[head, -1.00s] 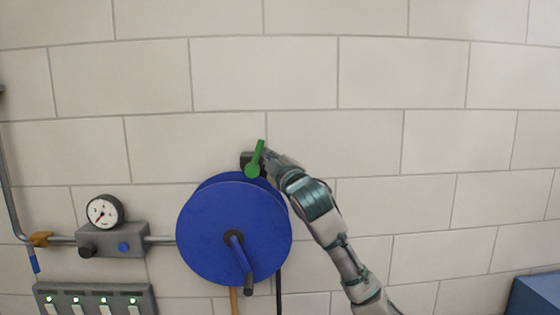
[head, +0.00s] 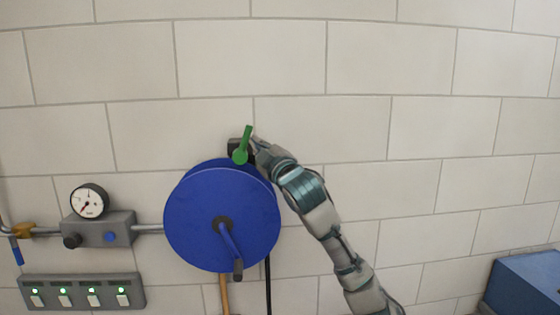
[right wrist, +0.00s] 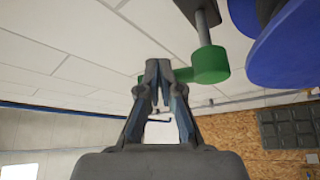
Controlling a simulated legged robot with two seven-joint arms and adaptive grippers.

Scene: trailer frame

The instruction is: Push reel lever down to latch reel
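The green reel lever (head: 244,145) stands up from its pivot above the blue reel (head: 222,215), tilted slightly right. In the right wrist view the lever (right wrist: 209,65) reaches left from its round hub, behind my fingertips. My right gripper (head: 257,146) is just right of the lever in the head view. In the right wrist view the gripper's fingertips (right wrist: 158,70) meet, with the lever crossing close beyond them. I cannot tell whether they touch it. My left gripper is not in view.
A gauge (head: 89,201) and grey valve block (head: 100,229) sit left of the reel, above a panel of lit switches (head: 82,292). A blue box (head: 525,285) is at lower right. The wall above the reel is clear.

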